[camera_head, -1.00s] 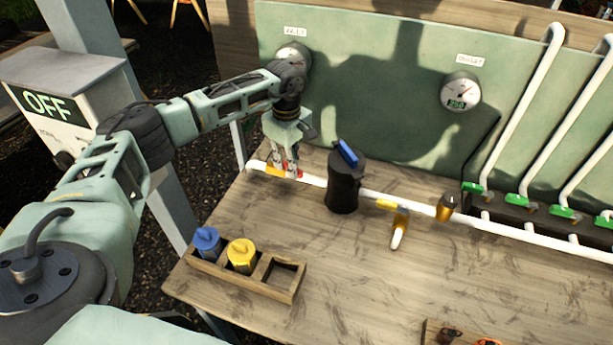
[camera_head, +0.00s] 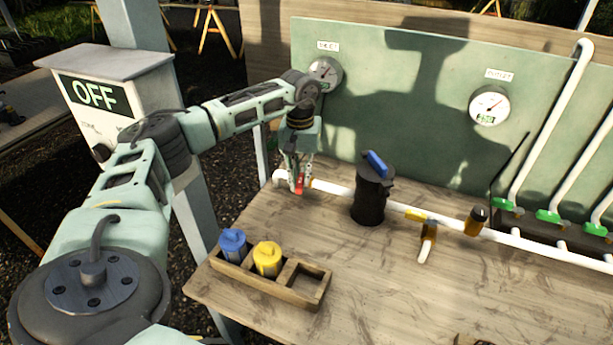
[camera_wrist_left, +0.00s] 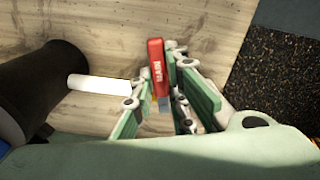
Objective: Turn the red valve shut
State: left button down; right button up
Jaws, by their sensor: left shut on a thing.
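The red valve handle (camera_head: 299,184) sits on the white pipe (camera_head: 330,187) near its left end. In the left wrist view the red handle (camera_wrist_left: 156,66) carries the word MAIN and lies roughly across the line of the white pipe (camera_wrist_left: 98,85). My left gripper (camera_head: 298,182) points down over the valve, shut on the handle. In the left wrist view its fingers (camera_wrist_left: 162,95) are on either side of the handle. The valve body is mostly hidden by the fingers. My right gripper is not in view.
A black canister (camera_head: 370,203) with a blue top stands on the pipe just right of the valve. A wooden holder (camera_head: 310,296) with a blue cup (camera_head: 233,246) and a yellow cup (camera_head: 267,260) is nearer. Gauges (camera_head: 489,105) hang on the green panel (camera_head: 420,110).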

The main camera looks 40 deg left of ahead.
pick_arm(q)
jog(key=shift+s+a+r+m, duration=0.15)
jog(key=shift+a+m, duration=0.2)
jog(key=shift+m, duration=0.4)
jog(key=shift+s+a+f+m, duration=0.1)
jog(key=shift+a+m, duration=0.25)
jog(key=shift+m, duration=0.4)
jog(key=c, duration=1.7)
grip_release()
notch_tip(320, 180, up, 12)
